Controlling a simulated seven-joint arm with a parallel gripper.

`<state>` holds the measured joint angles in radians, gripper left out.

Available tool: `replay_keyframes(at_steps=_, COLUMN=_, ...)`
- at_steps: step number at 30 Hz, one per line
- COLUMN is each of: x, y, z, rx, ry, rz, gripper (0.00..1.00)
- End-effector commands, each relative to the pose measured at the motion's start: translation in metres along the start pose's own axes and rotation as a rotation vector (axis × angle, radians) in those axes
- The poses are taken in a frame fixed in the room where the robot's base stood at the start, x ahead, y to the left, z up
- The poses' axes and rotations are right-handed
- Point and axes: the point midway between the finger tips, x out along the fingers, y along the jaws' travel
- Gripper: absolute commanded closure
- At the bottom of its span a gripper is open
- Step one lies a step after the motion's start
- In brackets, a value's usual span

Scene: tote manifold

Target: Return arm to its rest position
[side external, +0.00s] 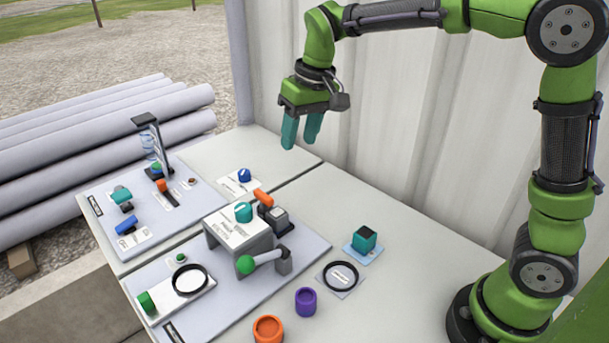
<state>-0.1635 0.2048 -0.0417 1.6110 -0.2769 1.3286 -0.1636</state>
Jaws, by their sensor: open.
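My gripper (302,131) hangs in the air at upper middle, above the back of the table, with its teal fingers pointing down. The fingers are apart, and nothing shows between them. My green arm rises at the right and reaches over to it. The gripper is clear of the objects on the table.
The table (410,230) carries a near panel (215,315) with a grey raised block (238,238) and green-knobbed lever (247,264), and a far panel (95,195). A teal cube (364,239), black ring (341,276), purple cup (306,301) and orange ring (268,329) stand in front. A corrugated wall (400,110) is behind.

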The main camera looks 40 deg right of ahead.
Motion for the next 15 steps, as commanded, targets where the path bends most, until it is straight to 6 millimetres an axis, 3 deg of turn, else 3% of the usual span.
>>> replay_keyframes(at_steps=6, x=-0.027, y=0.025, z=0.077, rx=0.098, ry=0.138, rz=-0.082, gripper=0.55)
replay_keyframes(at_steps=15, x=-0.030, y=0.051, z=0.168, rx=0.200, ry=0.315, rz=-0.158, gripper=0.55)
